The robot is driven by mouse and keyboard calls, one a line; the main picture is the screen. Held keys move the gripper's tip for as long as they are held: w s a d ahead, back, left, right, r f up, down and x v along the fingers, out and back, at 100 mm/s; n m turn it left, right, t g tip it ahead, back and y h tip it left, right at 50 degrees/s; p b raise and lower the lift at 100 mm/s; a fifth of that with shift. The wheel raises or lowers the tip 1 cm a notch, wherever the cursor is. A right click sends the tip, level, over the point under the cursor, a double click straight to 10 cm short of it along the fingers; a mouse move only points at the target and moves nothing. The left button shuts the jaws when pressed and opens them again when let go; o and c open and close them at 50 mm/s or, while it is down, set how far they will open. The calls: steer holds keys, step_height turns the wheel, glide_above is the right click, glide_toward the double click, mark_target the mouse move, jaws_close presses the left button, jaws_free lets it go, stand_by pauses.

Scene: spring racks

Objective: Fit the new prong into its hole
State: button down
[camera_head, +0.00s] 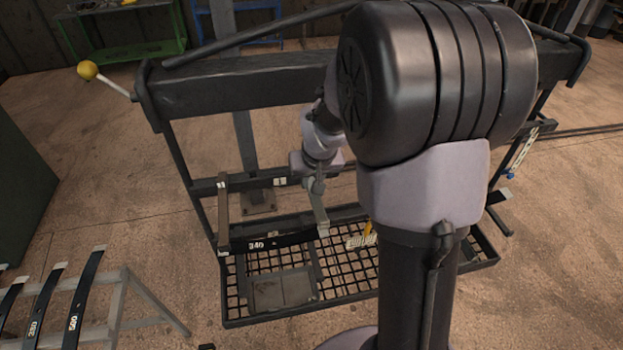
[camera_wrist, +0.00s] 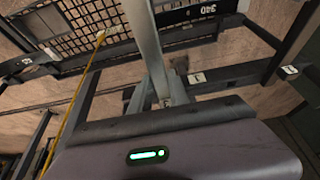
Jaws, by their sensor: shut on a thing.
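My gripper (camera_head: 322,232) reaches down beyond the rack's lower rail and is shut on a dark curved prong labelled 340 (camera_head: 262,244). The prong lies roughly level, its labelled part left of my fingers, above the mesh tray. In the wrist view my gripper (camera_wrist: 150,45) meets the same prong (camera_wrist: 210,14), with the 340 label near the right end. The rack's rail (camera_head: 255,183) bears small white labels; it also shows in the wrist view (camera_wrist: 230,76). I cannot make out the hole, or whether the prong touches the rack.
A mesh tray (camera_head: 240,312) lies below, holding a flat grey plate (camera_head: 281,290) and a yellow-handled brush (camera_head: 360,241). A stand at lower left bears several curved prongs (camera_head: 82,300). A thick black beam (camera_head: 240,90) crosses behind.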

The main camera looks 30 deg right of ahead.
steer(key=shift+f+b, duration=0.8)
steer(key=shift+f, duration=0.05)
